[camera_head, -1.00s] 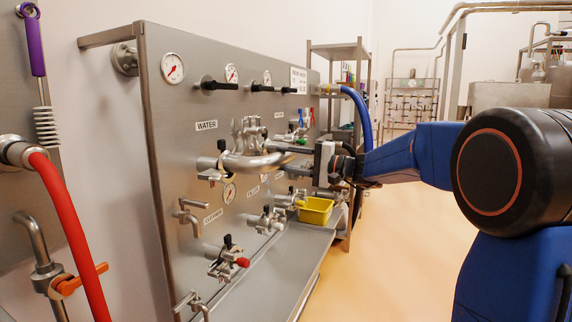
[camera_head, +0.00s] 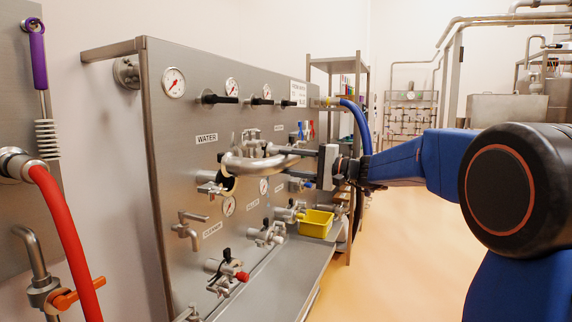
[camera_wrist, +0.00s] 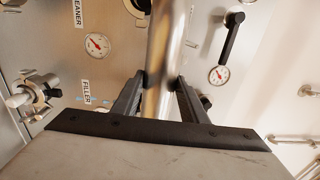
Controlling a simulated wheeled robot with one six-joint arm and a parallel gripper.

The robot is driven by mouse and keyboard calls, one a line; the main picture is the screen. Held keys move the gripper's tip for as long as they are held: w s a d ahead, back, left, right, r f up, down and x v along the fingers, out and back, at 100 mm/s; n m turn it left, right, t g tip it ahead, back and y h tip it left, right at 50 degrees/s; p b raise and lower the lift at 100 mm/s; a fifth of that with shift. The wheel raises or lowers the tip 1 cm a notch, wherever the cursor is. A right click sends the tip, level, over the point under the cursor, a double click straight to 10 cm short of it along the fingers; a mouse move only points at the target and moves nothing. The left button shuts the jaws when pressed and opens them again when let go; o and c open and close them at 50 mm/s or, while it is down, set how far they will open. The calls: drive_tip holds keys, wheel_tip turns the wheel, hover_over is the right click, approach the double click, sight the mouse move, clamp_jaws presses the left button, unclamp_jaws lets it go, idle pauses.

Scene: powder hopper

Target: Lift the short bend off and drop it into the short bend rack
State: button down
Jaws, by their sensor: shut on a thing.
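The short bend (camera_head: 250,163) is a curved, shiny steel pipe in front of the panel, below the WATER label. My gripper (camera_head: 296,150) is shut on it from the right side. In the wrist view the bend (camera_wrist: 164,60) runs up between the two dark fingers of my gripper (camera_wrist: 160,84), which touch it on both sides. The bend's lower left end is open and stands off the port (camera_head: 208,184) on the panel. Its other end is partly hidden. I cannot pick out the short bend rack for certain.
The steel panel (camera_head: 185,130) carries gauges, black handles and several valves. A yellow bin (camera_head: 316,223) sits on the ledge (camera_head: 290,262) below. A blue hose (camera_head: 360,122) and a shelf (camera_head: 338,62) stand beyond the arm. A red hose (camera_head: 68,225) hangs at the left. Open floor lies to the right.

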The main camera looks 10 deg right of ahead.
drive_tip(key=v, duration=0.7)
drive_tip(key=shift+s+d+r, duration=0.25)
drive_tip(key=shift+s+d, duration=0.05)
drive_tip(key=shift+d, duration=0.05)
